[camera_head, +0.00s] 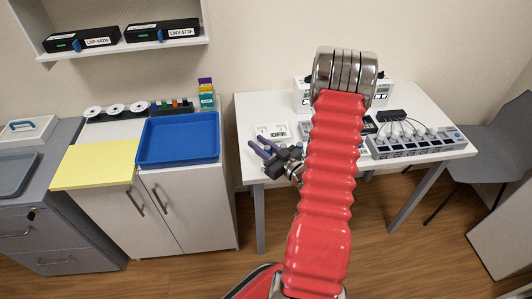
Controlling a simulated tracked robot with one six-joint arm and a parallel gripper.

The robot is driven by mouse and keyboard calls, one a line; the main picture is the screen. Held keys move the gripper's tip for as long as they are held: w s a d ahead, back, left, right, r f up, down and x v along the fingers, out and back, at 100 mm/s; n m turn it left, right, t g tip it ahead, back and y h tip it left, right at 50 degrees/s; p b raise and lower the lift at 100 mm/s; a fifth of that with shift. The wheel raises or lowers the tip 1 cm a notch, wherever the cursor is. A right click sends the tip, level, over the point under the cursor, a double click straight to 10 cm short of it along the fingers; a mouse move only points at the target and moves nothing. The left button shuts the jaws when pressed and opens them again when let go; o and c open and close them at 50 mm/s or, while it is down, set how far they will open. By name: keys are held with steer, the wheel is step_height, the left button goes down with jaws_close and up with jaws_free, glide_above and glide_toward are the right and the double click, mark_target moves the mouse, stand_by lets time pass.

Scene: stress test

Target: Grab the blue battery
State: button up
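Two black battery-like packs lie on the wall shelf at upper left. The left pack (82,39) is labelled LNP-542W or similar and has a small blue mark on its front. The right pack (162,31) is labelled LWY-573F and has a small green mark. I cannot tell for certain which is the blue battery. My gripper (258,147) shows left of my red arm, at the left front edge of the white table, far from the shelf. Its two purple-grey fingers point up and left with a gap between them, and nothing shows in it. My arm hides part of the table.
A blue tray (179,138) sits on the white cabinet (190,200), beside a yellow sheet (95,167). The shelf (125,48) is above them. The white table (250,108) holds a grey charger-like unit (415,144). A grey chair (490,150) stands right. Bare floor shows in front.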

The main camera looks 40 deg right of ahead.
steer(key=shift+c, duration=0.5)
jaws_close()
steer(key=shift+r, duration=0.1)
step_height(320, 180, up, 10)
stand_by(0.8)
